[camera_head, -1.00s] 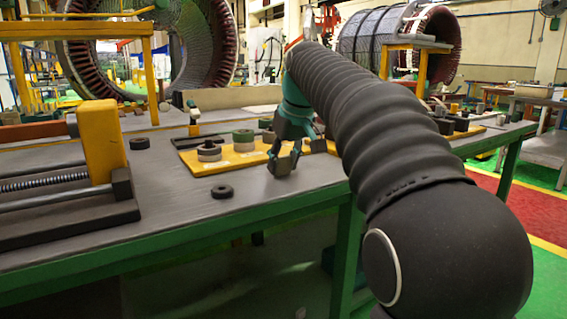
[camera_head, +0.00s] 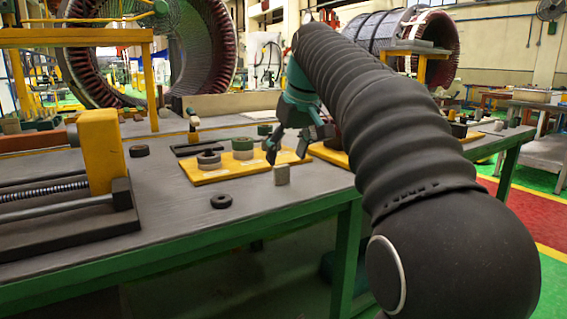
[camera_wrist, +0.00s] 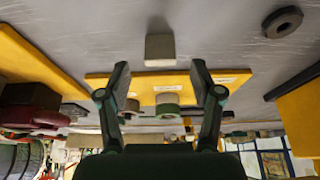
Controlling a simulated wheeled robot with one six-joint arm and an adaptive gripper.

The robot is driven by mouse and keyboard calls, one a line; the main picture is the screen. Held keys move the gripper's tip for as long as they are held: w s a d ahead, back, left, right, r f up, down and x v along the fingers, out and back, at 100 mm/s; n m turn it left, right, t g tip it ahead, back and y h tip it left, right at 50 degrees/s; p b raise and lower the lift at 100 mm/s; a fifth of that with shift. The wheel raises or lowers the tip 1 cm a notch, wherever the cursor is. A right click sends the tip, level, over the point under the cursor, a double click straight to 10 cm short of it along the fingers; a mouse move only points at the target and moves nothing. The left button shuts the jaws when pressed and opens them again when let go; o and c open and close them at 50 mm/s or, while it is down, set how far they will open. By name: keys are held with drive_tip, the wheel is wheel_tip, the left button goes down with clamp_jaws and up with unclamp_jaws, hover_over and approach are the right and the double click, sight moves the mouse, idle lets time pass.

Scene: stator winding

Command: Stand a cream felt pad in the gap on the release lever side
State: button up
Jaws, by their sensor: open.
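A small cream-grey block, which looks like the felt pad (camera_head: 281,174), stands upright on the grey table just in front of the yellow board. It also shows in the wrist view (camera_wrist: 160,48), beyond the fingertips. My gripper (camera_head: 287,152) is open and empty, just above and behind the pad. In the wrist view my gripper (camera_wrist: 160,70) has its two fingers spread apart, with no contact on the pad.
The yellow board (camera_head: 203,177) carries a grey roll (camera_head: 208,158) and a green roll (camera_head: 243,141). A dark ring (camera_head: 221,201) lies on the table left of the pad. A screw vise with a yellow block (camera_head: 101,155) stands at the left. The table's front edge runs close to the pad.

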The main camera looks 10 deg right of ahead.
drive_tip(key=p+v, duration=0.1)
drive_tip(key=v, duration=0.5)
drive_tip(key=shift+r, duration=0.45)
drive_tip(key=shift+s, duration=0.2)
drive_tip(key=s+f+m, duration=0.1)
drive_tip(key=s+f, duration=1.2)
drive_tip(key=f, duration=0.2)
drive_tip(key=s+a+f+m+t+h, duration=0.1)
drive_tip(key=s+f+m, duration=0.1)
drive_tip(key=s+f, duration=1.1)
wheel_tip(320, 180, down, 2)
drive_tip(key=shift+a+f+m, duration=0.1)
drive_tip(key=shift+a+m, duration=0.1)
drive_tip(key=shift+m, duration=0.1)
